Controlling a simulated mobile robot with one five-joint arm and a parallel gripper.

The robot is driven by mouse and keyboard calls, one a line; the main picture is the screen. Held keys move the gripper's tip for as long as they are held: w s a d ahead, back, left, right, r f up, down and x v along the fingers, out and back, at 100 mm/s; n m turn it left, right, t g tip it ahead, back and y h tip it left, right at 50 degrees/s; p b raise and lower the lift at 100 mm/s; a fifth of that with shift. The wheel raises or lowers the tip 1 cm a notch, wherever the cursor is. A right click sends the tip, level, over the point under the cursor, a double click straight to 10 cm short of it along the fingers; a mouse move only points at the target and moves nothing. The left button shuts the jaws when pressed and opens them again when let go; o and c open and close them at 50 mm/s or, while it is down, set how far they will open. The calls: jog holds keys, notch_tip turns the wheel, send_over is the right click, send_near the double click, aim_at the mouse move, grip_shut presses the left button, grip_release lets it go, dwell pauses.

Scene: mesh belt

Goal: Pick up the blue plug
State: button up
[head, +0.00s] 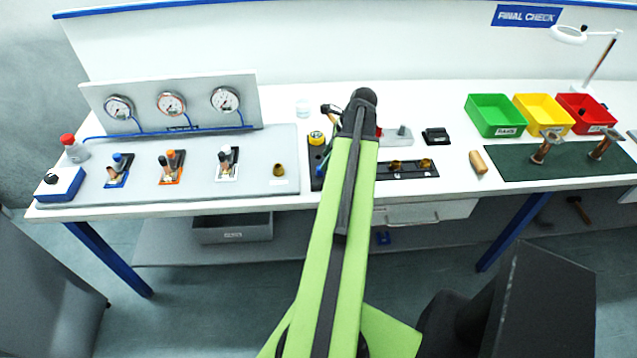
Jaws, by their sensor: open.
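A small blue-topped piece, which looks like the blue plug (117,158), stands on a blue-edged plate (117,180) at the left of the bench's grey panel. A dark piece stands close beside it. My gripper (330,110) shows small and dark at the far end of my green arm, over the middle of the bench. It is open, well to the right of the blue plug and apart from it. The arm's end hides part of the gripper, and I see nothing held in it.
Orange-edged (170,181) and white-edged (227,177) plates with similar pieces stand to the right. Three gauges (171,104) rise behind. A red-capped bottle (74,149) and blue box (60,185) stand at left. A small blue object (382,238) lies below the bench.

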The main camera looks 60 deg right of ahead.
aim_at(320, 173)
jog(key=b+x, duration=0.5)
jog(key=shift+s+f, duration=0.15)
jog(key=shift+f, duration=0.05)
jog(key=shift+r, duration=0.2)
grip_shut()
